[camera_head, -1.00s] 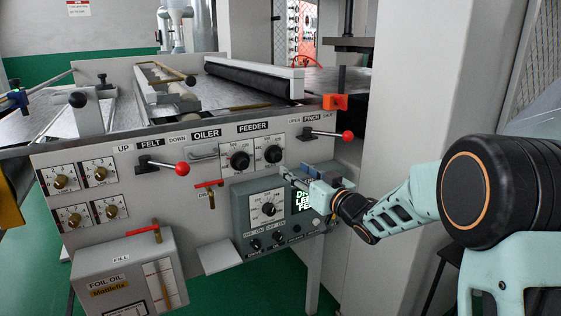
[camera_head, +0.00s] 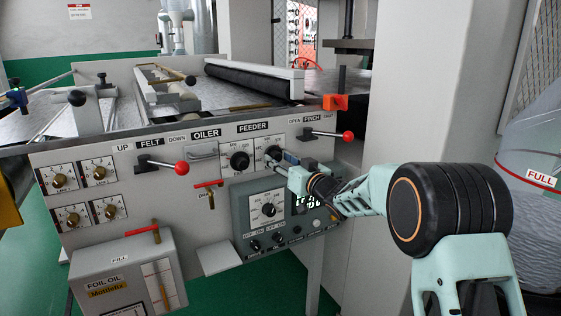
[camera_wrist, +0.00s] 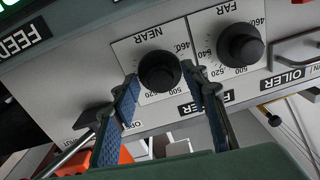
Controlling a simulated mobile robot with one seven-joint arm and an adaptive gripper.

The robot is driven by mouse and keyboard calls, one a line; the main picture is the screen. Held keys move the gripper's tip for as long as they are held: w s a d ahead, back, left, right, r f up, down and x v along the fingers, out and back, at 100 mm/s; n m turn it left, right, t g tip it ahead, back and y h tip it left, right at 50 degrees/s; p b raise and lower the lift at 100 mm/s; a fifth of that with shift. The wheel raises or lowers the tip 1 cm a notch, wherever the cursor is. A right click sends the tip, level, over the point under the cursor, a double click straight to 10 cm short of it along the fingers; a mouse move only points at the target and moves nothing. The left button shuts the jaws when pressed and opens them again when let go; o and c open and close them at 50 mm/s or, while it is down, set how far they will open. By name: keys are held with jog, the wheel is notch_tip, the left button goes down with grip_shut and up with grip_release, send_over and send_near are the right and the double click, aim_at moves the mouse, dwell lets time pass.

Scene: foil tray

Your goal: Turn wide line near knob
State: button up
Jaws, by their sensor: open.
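The black round NEAR knob (camera_wrist: 160,70) shows in the wrist view on a white scale plate with numbers, beside the FAR knob (camera_wrist: 240,44). In the head view the NEAR knob (camera_head: 273,152) is the right one of two under the FEEDER label, partly covered by my gripper. My gripper (camera_wrist: 159,76) is open, its two blue-padded fingers on either side of the NEAR knob. Whether the pads touch it, I cannot tell. In the head view my gripper (camera_head: 281,163) is close in front of the panel. The knob's pointer line is not clear.
A grey control box (camera_head: 242,218) with a dial and display sits just below. A red-ball PINCH lever (camera_head: 347,136) is to the right, and a red-ball FELT lever (camera_head: 181,168) to the left. Several brass lane knobs (camera_head: 59,181) are at far left.

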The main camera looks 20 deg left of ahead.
grip_shut()
jog(key=n+b, duration=0.3)
jog(key=n, duration=0.2)
jog(key=shift+f, duration=0.1)
jog(key=shift+n+b, duration=1.3)
jog(key=shift+n, duration=1)
grip_release()
